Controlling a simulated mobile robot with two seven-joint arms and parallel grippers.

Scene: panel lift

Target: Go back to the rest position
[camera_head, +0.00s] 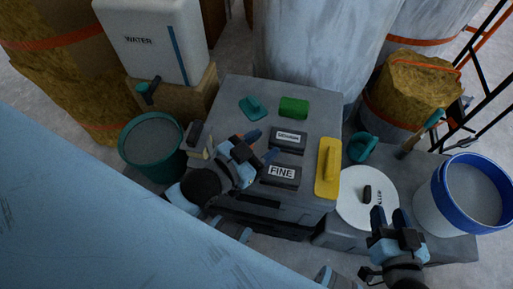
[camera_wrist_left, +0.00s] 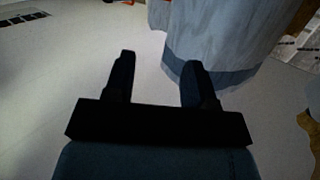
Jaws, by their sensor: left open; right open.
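In the head view my left gripper (camera_head: 262,147) is held over the left part of the dark grey box, near the block labelled FINE (camera_head: 281,174). In the left wrist view its two dark fingers (camera_wrist_left: 158,82) are apart with nothing between them. My right gripper (camera_head: 390,217) is at the lower right, its fingers apart and empty, just below the white round lid (camera_head: 366,199). A large pale blue panel (camera_head: 90,220) fills the lower left of the head view.
The grey box (camera_head: 240,95) bears a second labelled block (camera_head: 289,140), a green block (camera_head: 293,107), a teal tool (camera_head: 252,107) and a yellow float (camera_head: 328,168). A green bucket (camera_head: 126,164) stands left, a blue-rimmed bucket (camera_head: 437,205) right. A white water tank (camera_head: 150,45) stands behind.

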